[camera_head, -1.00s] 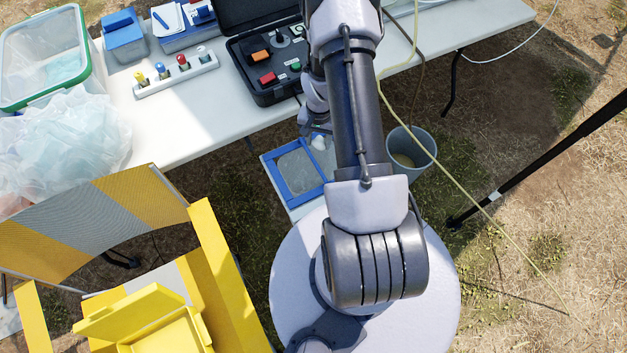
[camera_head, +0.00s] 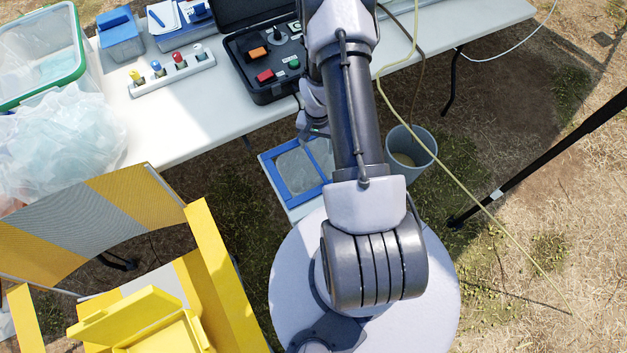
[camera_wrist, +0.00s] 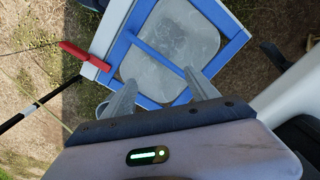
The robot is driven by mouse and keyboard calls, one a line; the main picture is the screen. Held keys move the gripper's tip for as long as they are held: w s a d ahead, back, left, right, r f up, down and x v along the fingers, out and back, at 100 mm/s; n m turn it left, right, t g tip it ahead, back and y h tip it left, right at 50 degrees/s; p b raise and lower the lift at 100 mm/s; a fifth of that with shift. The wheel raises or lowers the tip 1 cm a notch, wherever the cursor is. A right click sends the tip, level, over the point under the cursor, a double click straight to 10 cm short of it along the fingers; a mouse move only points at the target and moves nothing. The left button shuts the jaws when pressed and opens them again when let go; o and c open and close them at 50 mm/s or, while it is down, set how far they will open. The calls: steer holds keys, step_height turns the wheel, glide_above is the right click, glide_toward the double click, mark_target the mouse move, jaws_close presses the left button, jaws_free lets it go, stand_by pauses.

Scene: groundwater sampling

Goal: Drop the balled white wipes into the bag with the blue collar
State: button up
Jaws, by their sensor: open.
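The bag's blue square collar (camera_head: 272,174) sits low beside the table, with a blue bar across it and a pale translucent sheet or bag (camera_head: 296,170) inside. In the wrist view the collar (camera_wrist: 118,47) and the grey bag inside (camera_wrist: 178,42) lie straight ahead of my gripper. My gripper (camera_wrist: 159,76) is open, with its two fingers apart over the collar's near part and nothing visible between them. In the head view my gripper (camera_head: 316,133) is partly hidden by my arm. I cannot make out the balled white wipes in either current view.
A grey bucket (camera_head: 412,165) stands right of the collar. The table (camera_head: 190,120) carries an open black case (camera_head: 262,62) and a valve strip (camera_head: 170,74). A yellow case (camera_head: 150,315) and striped panel (camera_head: 95,215) are at lower left. A yellowish tube (camera_head: 455,157) runs past my arm.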

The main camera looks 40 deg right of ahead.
step_height(320, 180, up, 17)
steer(key=p, duration=0.4)
steer(key=shift+p, duration=0.3)
steer(key=shift+f, duration=0.1)
